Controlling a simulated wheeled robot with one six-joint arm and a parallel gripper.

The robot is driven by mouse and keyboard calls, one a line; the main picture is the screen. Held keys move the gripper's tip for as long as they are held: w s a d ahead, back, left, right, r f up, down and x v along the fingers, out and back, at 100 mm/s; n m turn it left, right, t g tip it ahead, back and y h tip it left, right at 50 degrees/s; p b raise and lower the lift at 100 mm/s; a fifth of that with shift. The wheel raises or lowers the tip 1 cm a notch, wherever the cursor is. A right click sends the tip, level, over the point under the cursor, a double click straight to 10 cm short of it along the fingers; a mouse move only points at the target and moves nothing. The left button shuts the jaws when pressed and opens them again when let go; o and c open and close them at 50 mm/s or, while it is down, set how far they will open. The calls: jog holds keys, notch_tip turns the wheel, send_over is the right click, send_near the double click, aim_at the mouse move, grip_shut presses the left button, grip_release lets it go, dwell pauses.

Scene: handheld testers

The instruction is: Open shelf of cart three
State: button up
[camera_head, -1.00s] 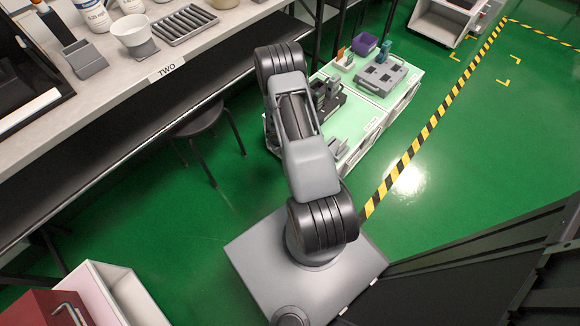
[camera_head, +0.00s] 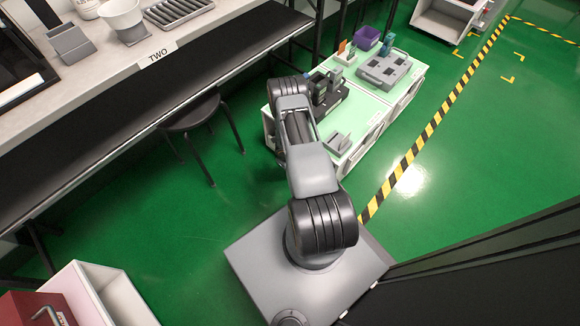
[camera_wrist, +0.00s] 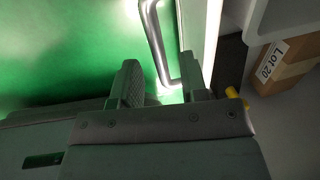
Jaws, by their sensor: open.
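My gripper (camera_wrist: 162,75) is open in the wrist view, with its two fingers on either side of the lower end of a metal bar handle (camera_wrist: 154,35). I cannot tell whether either finger touches the bar. The handle stands by a pale upright panel edge (camera_wrist: 212,35). In the head view my arm reaches toward a white cart with a pale green top (camera_head: 360,108), and it hides my gripper and the handle. A second such cart (camera_head: 408,97) stands behind it. No cart number is readable.
A cardboard box labelled "Lot 20" (camera_wrist: 280,68) lies right of the panel in a grey compartment. A bench marked TWO (camera_head: 158,55) runs along the left, with a stool (camera_head: 190,112) under it. A white bin (camera_head: 100,295) stands at lower left. Green floor is clear right of the carts.

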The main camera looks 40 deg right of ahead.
jog(key=shift+d+f, duration=0.1)
jog(key=shift+f, duration=0.55)
grip_shut()
